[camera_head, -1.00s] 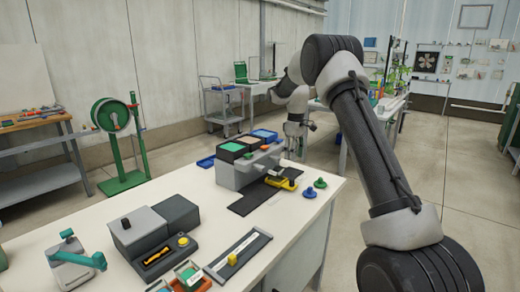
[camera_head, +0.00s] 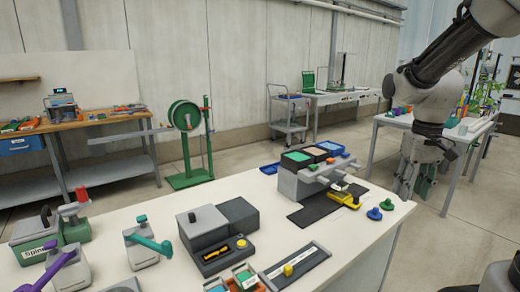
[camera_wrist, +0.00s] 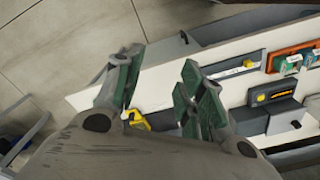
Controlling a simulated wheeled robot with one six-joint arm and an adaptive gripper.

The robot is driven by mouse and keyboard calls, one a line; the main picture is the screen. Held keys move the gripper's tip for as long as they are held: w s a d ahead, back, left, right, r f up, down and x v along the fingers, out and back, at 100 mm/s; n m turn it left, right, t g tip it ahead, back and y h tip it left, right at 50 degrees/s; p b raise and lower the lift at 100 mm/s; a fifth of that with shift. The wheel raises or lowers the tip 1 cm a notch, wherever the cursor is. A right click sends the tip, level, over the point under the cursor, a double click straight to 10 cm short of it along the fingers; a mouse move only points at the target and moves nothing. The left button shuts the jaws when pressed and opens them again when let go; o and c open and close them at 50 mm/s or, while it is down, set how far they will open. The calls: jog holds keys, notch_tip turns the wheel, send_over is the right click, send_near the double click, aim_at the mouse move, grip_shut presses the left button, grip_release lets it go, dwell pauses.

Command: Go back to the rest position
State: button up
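My gripper (camera_wrist: 160,62) is open in the wrist view, with its green-padded fingers well apart and pale tabletop between their tips. A small yellow piece (camera_wrist: 138,120) shows between the finger bases; I cannot tell whether it touches my gripper. In the head view, my arm comes in from the upper right and hangs down past the far right end of the white bench (camera_head: 150,200). My gripper is at its lower end, small and hard to make out there.
A grey fixture (camera_head: 293,188) with colored bins and a yellow piece (camera_head: 343,199) stands on the bench. Blue (camera_head: 374,214) and green (camera_head: 386,204) knobs sit near its right edge. A slide rail (camera_head: 300,267), grey boxes (camera_head: 208,229) and a teal-handled device (camera_head: 141,247) stand nearer. Behind are a green reel (camera_head: 185,116) and cart (camera_head: 287,113).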

jog(key=s+r+t, duration=0.4)
jog(key=s+r, duration=0.1)
jog(key=s, duration=0.9)
jog(key=shift+a, duration=0.4)
jog(key=shift+r, duration=0.1)
dwell(1.7)
